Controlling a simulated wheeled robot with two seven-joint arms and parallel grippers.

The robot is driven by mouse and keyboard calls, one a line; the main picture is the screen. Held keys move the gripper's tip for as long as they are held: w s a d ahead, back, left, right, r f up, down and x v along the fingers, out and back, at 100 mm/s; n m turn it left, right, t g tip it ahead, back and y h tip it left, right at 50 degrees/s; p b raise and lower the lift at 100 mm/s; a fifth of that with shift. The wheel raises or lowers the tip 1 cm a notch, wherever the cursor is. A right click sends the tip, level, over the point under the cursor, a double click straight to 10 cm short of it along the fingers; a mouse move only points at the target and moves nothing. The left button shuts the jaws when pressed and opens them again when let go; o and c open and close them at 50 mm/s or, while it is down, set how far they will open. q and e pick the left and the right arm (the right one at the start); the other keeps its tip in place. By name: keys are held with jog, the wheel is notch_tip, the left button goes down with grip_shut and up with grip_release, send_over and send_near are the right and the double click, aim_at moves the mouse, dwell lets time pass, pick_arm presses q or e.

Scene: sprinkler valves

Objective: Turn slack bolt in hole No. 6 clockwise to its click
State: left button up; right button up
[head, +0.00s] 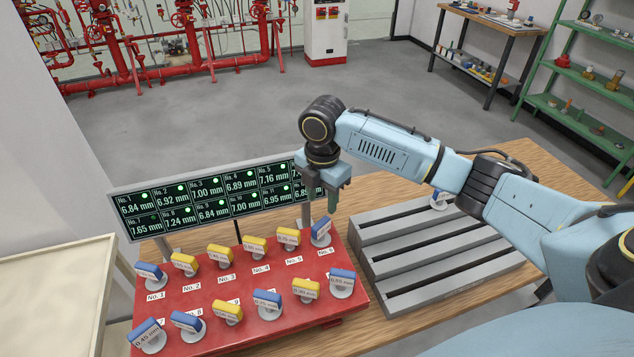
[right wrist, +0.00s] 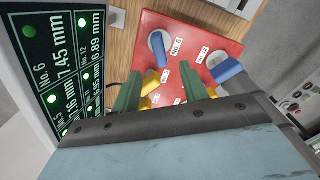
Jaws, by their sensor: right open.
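The bolt at hole No. 6 has a blue head (head: 320,231) and stands at the far right end of the back row on the red plate (head: 205,293). It also shows in the right wrist view, where the blue head (right wrist: 160,52) sits on a pale round base beside the "No. 6" label. My right gripper (head: 322,206) is above this bolt, with its green fingers open and empty. The fingers (right wrist: 160,90) appear apart from the bolt. The display panel (right wrist: 60,75) reads 7.45 mm for No. 6. My left gripper is out of view.
Several other blue and yellow bolt heads (head: 254,246) stand close together in two rows. The display board (head: 212,200) rises just behind the plate.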

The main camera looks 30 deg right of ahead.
aim_at(321, 222)
notch_tip(321, 222, down, 4)
jog(key=shift+s+a+r, duration=0.1)
notch_tip(321, 222, down, 6)
jog(key=shift+r, duration=0.2)
jog(key=shift+f, duration=0.7)
jog(key=shift+c, duration=0.2)
grip_shut()
jog(key=c, duration=0.6)
grip_release()
grip_shut()
jog(key=shift+r+m+p, duration=0.1)
jog(key=shift+m+p, duration=0.3)
jog(key=shift+p, duration=0.25)
jog(key=m+p, duration=0.2)
jog(key=m, duration=0.1)
jog(key=shift+p, duration=0.3)
jog(key=shift+m+p, duration=0.35)
jog(key=shift+m, duration=0.35)
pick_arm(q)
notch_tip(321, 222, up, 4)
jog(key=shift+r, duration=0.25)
